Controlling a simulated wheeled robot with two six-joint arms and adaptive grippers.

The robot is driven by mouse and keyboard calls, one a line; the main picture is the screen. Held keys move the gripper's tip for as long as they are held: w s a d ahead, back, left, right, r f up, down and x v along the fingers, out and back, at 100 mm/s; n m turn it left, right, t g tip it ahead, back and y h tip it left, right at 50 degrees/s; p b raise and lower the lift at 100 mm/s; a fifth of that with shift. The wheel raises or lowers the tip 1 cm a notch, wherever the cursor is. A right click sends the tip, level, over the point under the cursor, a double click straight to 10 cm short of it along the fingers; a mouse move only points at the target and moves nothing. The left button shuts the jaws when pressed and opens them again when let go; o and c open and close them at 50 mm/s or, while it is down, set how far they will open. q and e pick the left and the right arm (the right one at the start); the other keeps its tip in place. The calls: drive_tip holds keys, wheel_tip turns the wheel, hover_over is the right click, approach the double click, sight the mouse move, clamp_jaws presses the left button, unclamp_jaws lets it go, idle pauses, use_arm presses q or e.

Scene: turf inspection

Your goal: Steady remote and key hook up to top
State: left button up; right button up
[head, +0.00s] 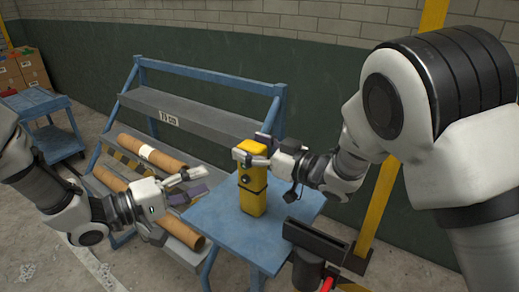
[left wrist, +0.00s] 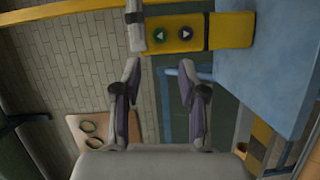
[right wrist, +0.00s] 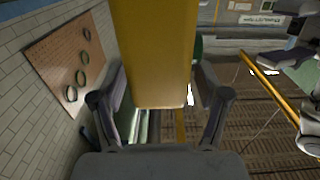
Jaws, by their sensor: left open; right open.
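The remote is a yellow box (head: 253,200) with a dark strap, standing upright on a blue table. In the left wrist view the remote (left wrist: 225,30) lies across the top and shows a green and a dark arrow button. My right gripper (head: 255,153) is open around the remote's upper part; in the right wrist view the remote (right wrist: 155,50) lies between its spread fingers. My left gripper (head: 196,184) is open and empty, left of the remote and apart from it; its fingers (left wrist: 162,72) point towards the button face. I cannot make out a key hook.
The blue table (head: 225,225) is mostly bare around the remote. A blue rack (head: 205,115) with cardboard tubes (head: 150,152) stands behind and left. A black vise-like fixture (head: 315,240) is at the table's right. A yellow post (head: 378,205) rises behind my right arm.

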clamp_jaws()
use_arm(q)
clamp_jaws()
idle(1.0)
